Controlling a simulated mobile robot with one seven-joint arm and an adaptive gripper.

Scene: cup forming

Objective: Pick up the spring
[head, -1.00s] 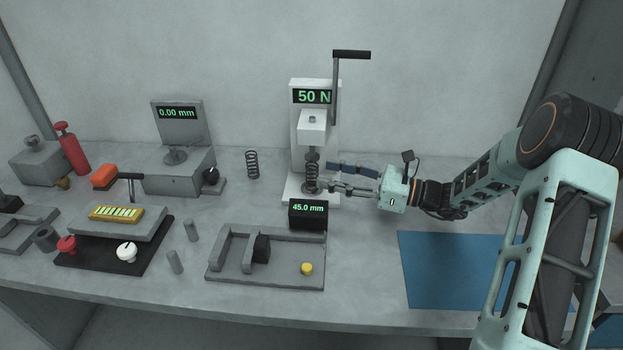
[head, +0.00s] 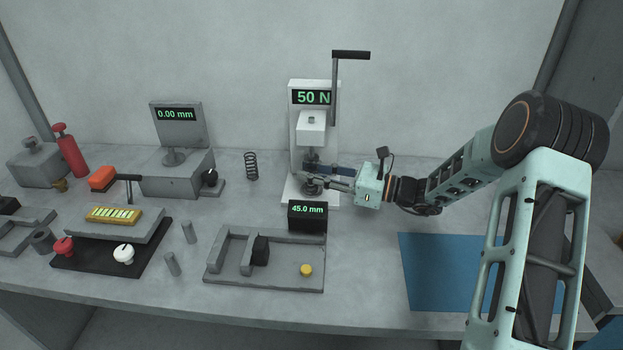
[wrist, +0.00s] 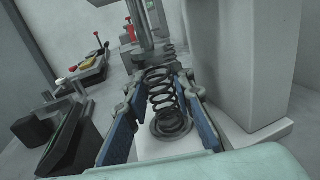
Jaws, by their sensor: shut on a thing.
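A dark coil spring (wrist: 162,98) stands upright on the round lower seat of the white press (head: 333,150), below the press's ram. My gripper (head: 307,175) reaches in from the right at the press. In the wrist view its blue-lined fingers (wrist: 161,90) lie on both sides of the spring and are shut on it. In the head view the fingers cover most of this spring. A second dark spring (head: 251,166) stands free on the bench, left of the press.
A black box reading 45.0 mm (head: 307,216) stands just in front of the press. A grey fixture (head: 230,277) with a yellow button lies nearer. A grey gauge (head: 178,172) reading 0.00 mm stands at the left.

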